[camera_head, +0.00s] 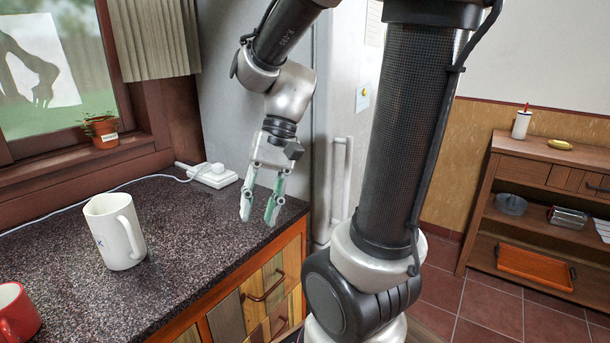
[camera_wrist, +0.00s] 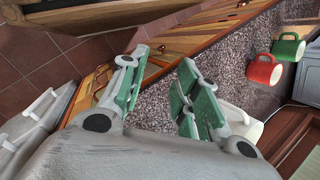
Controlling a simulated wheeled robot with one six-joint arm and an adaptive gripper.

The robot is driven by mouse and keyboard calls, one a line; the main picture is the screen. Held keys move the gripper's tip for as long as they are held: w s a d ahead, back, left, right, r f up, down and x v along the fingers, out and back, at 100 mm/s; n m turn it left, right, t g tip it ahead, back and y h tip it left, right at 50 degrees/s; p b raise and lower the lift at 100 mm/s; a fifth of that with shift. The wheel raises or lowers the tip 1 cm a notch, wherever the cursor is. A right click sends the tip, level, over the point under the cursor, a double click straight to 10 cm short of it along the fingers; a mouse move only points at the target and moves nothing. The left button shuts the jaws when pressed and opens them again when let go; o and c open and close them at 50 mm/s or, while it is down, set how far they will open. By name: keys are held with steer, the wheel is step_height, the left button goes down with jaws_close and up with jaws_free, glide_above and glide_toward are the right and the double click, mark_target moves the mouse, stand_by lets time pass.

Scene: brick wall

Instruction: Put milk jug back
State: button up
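The white milk jug (camera_head: 115,232) stands upright on the dark speckled counter (camera_head: 190,225), its handle facing right. My gripper (camera_head: 259,212) is over the counter's right end, to the right of the jug and apart from it. Its green-padded fingers point down and are spread with nothing between them. In the wrist view my gripper (camera_wrist: 158,92) also shows open, with the jug (camera_wrist: 243,122) partly hidden behind the right finger.
A red mug (camera_head: 16,312) stands at the counter's front left; a green mug (camera_wrist: 289,46) shows beside it in the wrist view. A white power strip (camera_head: 212,175) with a cable lies at the back. The fridge (camera_head: 335,120) stands right of the counter. A wooden shelf (camera_head: 545,205) is at far right.

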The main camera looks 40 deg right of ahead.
steer(key=s+d+r+n+t+h, duration=0.3)
steer(key=d+r+n+t+h, duration=0.2)
steer(key=d, duration=0.3)
steer(key=shift+d+t, duration=0.3)
steer(key=shift+t, duration=0.2)
steer(key=shift+s+r, duration=0.1)
